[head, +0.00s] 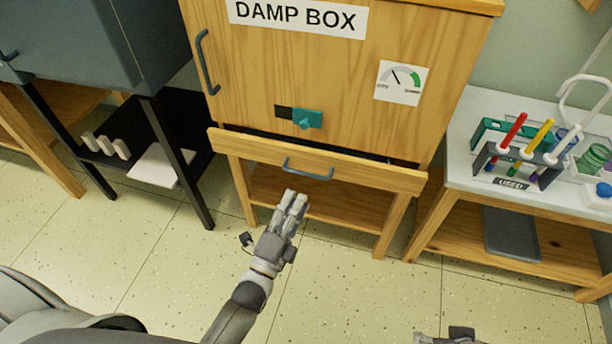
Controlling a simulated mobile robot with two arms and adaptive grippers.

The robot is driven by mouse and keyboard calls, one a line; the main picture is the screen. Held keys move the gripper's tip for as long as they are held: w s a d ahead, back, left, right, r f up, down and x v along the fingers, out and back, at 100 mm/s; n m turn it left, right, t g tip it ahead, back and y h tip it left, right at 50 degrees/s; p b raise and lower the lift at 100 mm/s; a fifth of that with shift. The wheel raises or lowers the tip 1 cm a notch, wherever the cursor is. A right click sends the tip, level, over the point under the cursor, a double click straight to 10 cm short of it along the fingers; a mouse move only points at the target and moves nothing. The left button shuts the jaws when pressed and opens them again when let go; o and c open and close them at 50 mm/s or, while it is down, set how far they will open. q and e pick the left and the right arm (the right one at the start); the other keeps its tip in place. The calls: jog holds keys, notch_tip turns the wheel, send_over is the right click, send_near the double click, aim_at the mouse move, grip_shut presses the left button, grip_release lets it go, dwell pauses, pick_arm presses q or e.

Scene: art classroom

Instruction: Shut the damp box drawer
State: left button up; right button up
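The wooden damp box (290,75) stands ahead, with a "DAMP BOX" label, a dial and a teal latch (305,118) on its door. Its drawer (370,178) sits below the door and is pulled out a little; a dark gap shows above its front. The drawer front has a grey bar handle (307,169). My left gripper (292,202) is in front of and just below the drawer handle in the picture, its fingers pointing toward it and close together; contact is not clear. Only a small part of my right gripper (448,338) shows at the bottom edge.
A side table (460,150) at the right holds a rack of coloured-handled tools marked "USED" and other items. A dark grey cabinet (75,50) on black legs stands at the left, with a low shelf. The tiled floor in front is clear.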

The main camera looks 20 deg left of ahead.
aim_at(306, 173)
pick_arm(q)
jog(key=w+y, duration=0.1)
jog(key=w, duration=0.2)
jog(key=w+n+y+b, duration=0.1)
jog(key=w, duration=0.2)
jog(key=w+b, duration=0.1)
jog(key=w, duration=0.3)
jog(key=shift+d+r+n+y, duration=0.1)
jog(key=shift+r+n+y, duration=0.05)
jog(key=shift+n+y, duration=0.25)
pick_arm(e)
jog(key=shift+w+a+t, duration=0.15)
jog(key=shift+w+t, duration=0.15)
jog(key=shift+w, duration=0.2)
jog(key=shift+w+a+t, duration=0.15)
jog(key=shift+w+t, duration=0.15)
jog(key=shift+w, duration=0.2)
pick_arm(q)
grip_shut()
